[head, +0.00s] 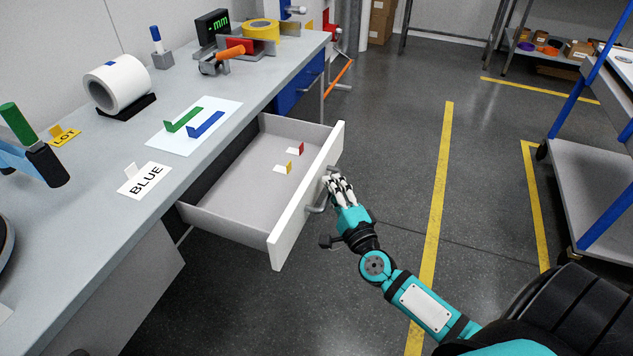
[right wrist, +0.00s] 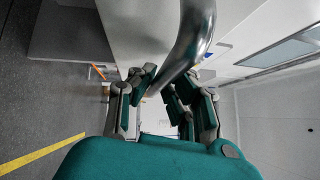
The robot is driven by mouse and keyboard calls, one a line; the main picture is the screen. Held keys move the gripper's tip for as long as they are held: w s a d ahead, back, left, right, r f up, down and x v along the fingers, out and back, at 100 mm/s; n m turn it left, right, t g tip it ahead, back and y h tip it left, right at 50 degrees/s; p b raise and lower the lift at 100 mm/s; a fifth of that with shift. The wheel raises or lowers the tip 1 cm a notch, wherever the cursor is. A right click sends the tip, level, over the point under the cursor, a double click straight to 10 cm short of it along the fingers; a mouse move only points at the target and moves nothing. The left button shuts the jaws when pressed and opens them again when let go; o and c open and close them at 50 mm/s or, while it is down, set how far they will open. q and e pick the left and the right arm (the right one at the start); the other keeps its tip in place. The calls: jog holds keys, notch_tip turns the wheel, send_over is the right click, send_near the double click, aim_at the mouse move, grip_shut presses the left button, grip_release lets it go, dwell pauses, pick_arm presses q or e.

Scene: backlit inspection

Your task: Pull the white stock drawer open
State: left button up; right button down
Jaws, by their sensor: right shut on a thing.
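The white stock drawer (head: 301,204) stands pulled out from under the grey workbench in the head view. Its inside shows two small tabs, one red (head: 299,149) and one yellow (head: 285,168). My right gripper (head: 340,186) is at the drawer's front, shut on its metal bar handle (head: 318,208). In the right wrist view the curved handle (right wrist: 190,42) passes between the fingers, with the white drawer front (right wrist: 140,25) behind it. My left gripper is not in either view.
The workbench (head: 140,225) holds a white roll (head: 119,84), a BLUE card (head: 145,179) and green and blue strips on a white sheet. A blue drawer (head: 298,84) lies beyond. Open floor with yellow lines (head: 438,170) is at right, then a shelf cart (head: 594,190).

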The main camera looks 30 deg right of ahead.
jog(key=shift+s+d+f, duration=0.15)
jog(key=shift+s+f, duration=0.15)
jog(key=shift+s, duration=0.1)
jog(key=c, duration=1.5)
grip_release()
jog(key=shift+o, duration=0.8)
jog(key=shift+r, duration=0.15)
jog(key=s+a+f, duration=0.1)
jog(key=s, duration=1)
jog(key=shift+s+a+f, duration=0.25)
jog(key=shift+s+f, duration=0.1)
